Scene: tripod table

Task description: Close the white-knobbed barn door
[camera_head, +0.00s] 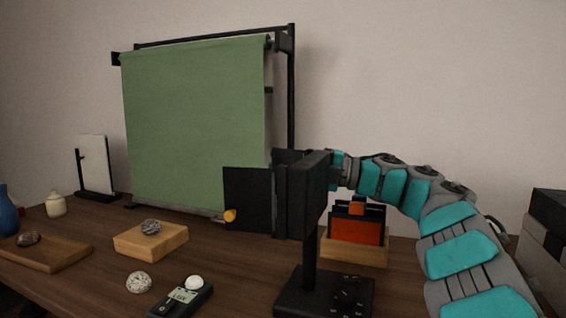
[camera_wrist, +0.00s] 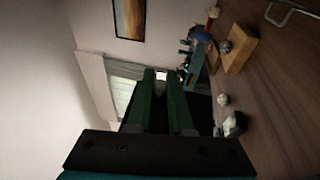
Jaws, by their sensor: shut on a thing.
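A black lamp head (camera_head: 316,185) stands on a post at centre right. A black barn door panel (camera_head: 248,198) reaches left from it, with a yellow knob (camera_head: 230,215) at its lower left edge. Another dark panel (camera_head: 287,156) shows partly behind the head. My arm comes in from the right and passes behind the lamp head, which hides my gripper in the head view. In the wrist view my gripper's dark fingers (camera_wrist: 163,82) are close together on a small pale thing (camera_wrist: 160,76), apparently the white knob. How its door is angled cannot be told.
The lamp's base (camera_head: 325,295) stands on the wooden table. A green backdrop (camera_head: 195,125) hangs behind. A wooden block with a rock (camera_head: 151,227), a light meter (camera_head: 182,298) and an orange card holder (camera_head: 356,225) are nearby.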

